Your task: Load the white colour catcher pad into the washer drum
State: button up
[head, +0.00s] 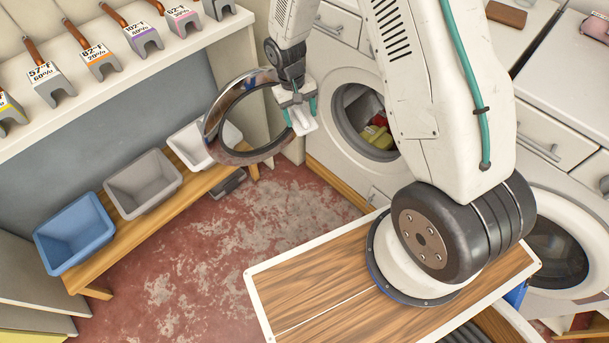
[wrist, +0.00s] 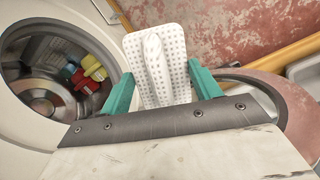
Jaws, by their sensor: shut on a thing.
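The white colour catcher pad (wrist: 172,52), a dotted flat piece with a raised middle strip, is held between the teal fingers of my gripper (wrist: 160,88). In the head view the pad (head: 304,124) juts down from my gripper (head: 299,108), which is shut on it. The washer drum (wrist: 36,88) is open, to the left of the pad in the wrist view, with yellow, red and blue items inside. In the head view the drum (head: 358,104) is right of my gripper, partly hidden by my arm. The pad is outside the drum.
The open round washer door (head: 213,118) stands just left of my gripper, and its rim is close. A second machine (head: 556,252) is at the right. A bench (head: 104,262) holds blue (head: 74,233), grey (head: 143,184) and white bins (head: 188,147). Red floor (head: 215,245) lies clear between.

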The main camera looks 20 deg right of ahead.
jog(key=s+d+f+n+t+h, duration=0.1)
jog(key=s+f+h, duration=0.25)
jog(key=f, duration=0.55)
jog(key=s+d+f+n+t+h, duration=0.1)
jog(key=s+f+t+h, duration=0.1)
jog(key=f+h, duration=0.5)
jog(key=s+d+f+n+t+h, duration=0.1)
jog(key=s+f+h, duration=0.15)
jog(key=f, duration=0.85)
jog(key=shift+y, duration=0.4)
jog(key=shift+w+d+r, duration=0.1)
jog(key=shift+w+d, duration=1.9)
jog(key=shift+d, duration=3.5)
jog(key=shift+w+d, duration=2)
jog(key=shift+d, duration=3.5)
jog(key=shift+w+d+r, duration=0.1)
jog(key=shift+w+d, duration=1.9)
jog(key=shift+d, duration=3.5)
jog(key=o, duration=1)
jog(key=shift+o, duration=0.2)
jog(key=shift+v, duration=3.9)
